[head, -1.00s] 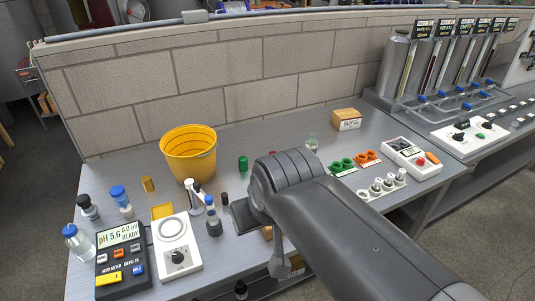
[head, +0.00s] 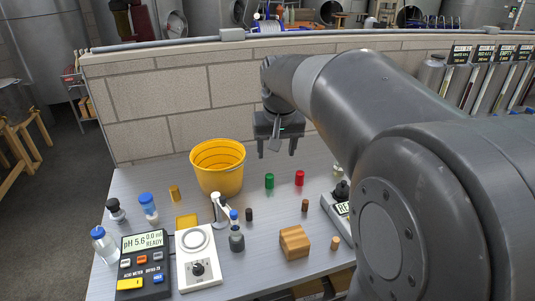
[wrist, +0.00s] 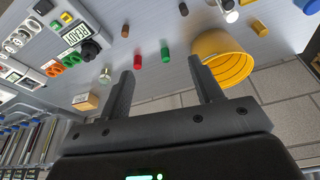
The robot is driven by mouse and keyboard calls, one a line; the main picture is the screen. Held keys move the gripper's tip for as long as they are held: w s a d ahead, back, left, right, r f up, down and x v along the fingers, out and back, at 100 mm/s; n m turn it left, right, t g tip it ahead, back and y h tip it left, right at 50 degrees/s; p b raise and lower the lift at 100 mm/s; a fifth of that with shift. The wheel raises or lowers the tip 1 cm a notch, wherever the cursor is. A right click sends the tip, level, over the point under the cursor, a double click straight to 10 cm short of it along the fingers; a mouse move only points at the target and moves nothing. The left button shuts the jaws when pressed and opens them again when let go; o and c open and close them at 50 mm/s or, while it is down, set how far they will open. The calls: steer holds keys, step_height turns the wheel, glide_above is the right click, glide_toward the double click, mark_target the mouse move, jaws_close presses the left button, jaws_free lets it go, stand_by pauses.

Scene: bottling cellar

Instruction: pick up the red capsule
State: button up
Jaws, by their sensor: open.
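The red capsule (head: 299,178) stands upright on the grey bench, right of the green capsule (head: 269,181). In the wrist view the red capsule (wrist: 137,55) shows just beyond the left fingertip, with the green capsule (wrist: 165,48) beside it. My gripper (head: 277,150) is open and empty, above the bench and apart from both capsules. In the wrist view both fingers of my gripper (wrist: 161,68) are spread, with bare bench between them. The red capsule is in full view in the head view.
A yellow bucket (head: 218,181) stands left of the capsules. A wooden block (head: 295,242), brown corks (head: 305,205) and a dark bottle (head: 236,238) stand nearer. A pH meter (head: 144,262) is at front left. A brick wall (head: 160,101) bounds the back. My arm hides the bench's right side.

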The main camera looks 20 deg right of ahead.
steer(key=w+d+f, duration=0.3)
steer(key=w+d, duration=0.1)
steer(key=w, duration=0.4)
steer(key=m+g, duration=0.3)
glide_toward(300, 173)
steer(key=shift+w+f+y, duration=0.25)
steer(key=shift+w+y, duration=0.05)
steer(key=f, duration=0.5)
steer(key=shift+w+d+f, duration=0.1)
steer(key=shift+d+f, duration=0.1)
steer(key=shift+d, duration=0.05)
steer(key=shift+s+d+f, duration=0.1)
steer(key=shift+f, duration=1.45)
steer(key=shift+s+f, duration=0.1)
steer(key=shift+f, duration=1.5)
steer(key=c, duration=0.7)
